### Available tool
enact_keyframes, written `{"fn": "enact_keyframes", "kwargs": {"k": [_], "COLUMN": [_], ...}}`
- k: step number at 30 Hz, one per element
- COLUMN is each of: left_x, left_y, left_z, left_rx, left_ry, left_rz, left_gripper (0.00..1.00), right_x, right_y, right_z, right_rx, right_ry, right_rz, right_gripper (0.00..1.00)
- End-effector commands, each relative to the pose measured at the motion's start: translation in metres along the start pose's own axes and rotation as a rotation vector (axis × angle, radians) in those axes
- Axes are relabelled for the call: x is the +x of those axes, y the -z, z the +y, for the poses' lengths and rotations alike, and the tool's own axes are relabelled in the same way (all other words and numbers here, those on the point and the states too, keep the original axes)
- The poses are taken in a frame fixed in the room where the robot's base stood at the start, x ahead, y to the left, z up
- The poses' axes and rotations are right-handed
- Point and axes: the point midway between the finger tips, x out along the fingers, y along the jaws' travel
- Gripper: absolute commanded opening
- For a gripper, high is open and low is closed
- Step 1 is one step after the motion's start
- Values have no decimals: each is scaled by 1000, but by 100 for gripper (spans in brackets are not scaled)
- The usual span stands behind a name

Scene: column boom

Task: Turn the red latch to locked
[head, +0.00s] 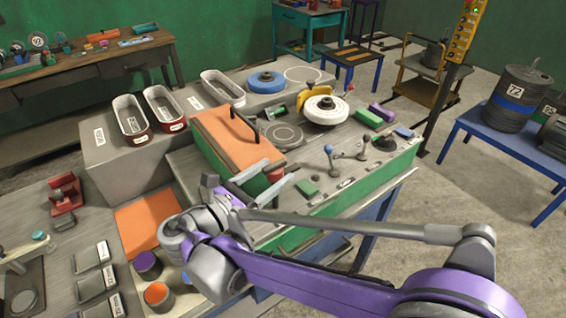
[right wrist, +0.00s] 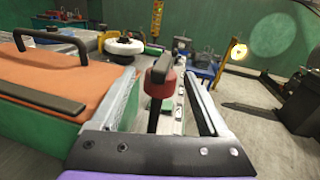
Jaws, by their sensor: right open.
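The red latch (right wrist: 166,84) stands at the side of a box with an orange lid (right wrist: 70,75). In the right wrist view it shows a dark top, a red body and a dark stem. It appears between the two fingers of my right gripper (right wrist: 162,78), with gaps on both sides. In the head view the right gripper (head: 272,174) is open at the near right corner of the box, and only a bit of red (head: 276,175) shows between its fingers. I cannot tell how far the latch is turned. My left gripper is not in view.
The orange lid carries a black handle (head: 244,127). Small levers (head: 330,152) and a green block (head: 307,187) stand right of the gripper on the bench top. A white-rimmed wheel (head: 325,109) lies behind. Open-topped tins (head: 131,116) stand at left.

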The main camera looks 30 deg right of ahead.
Motion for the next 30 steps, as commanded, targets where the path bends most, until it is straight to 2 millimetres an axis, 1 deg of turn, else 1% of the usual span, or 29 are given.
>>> {"fn": "enact_keyframes", "kwargs": {"k": [1,3,7,12,18,19,23,24,26,27,29,30], "left_x": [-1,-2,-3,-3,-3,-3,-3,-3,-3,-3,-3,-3], "left_y": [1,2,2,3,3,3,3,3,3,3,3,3], "left_z": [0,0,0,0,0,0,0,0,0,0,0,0], "left_rx": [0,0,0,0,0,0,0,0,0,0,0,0], "left_ry": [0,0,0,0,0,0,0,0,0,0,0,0], "left_rz": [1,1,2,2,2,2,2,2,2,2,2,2], "left_gripper": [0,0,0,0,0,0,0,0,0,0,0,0], "right_x": [10,21,34,41,41,41,41,41,41,41,41,41], "right_y": [-1,-1,0,0,0,0,0,0,0,0,0,0], "right_z": [-1,-1,-1,-1,0,0,0,0,0,0,0,0], "right_rx": [0,0,0,1,1,1,1,1,1,1,1,1], "right_ry": [5,5,2,1,0,0,0,0,0,0,0,0], "right_rz": [0,0,0,1,1,1,1,1,1,1,1,1], "right_gripper": [78,78,78,78,78,76,53,46,35,28,17,10]}}
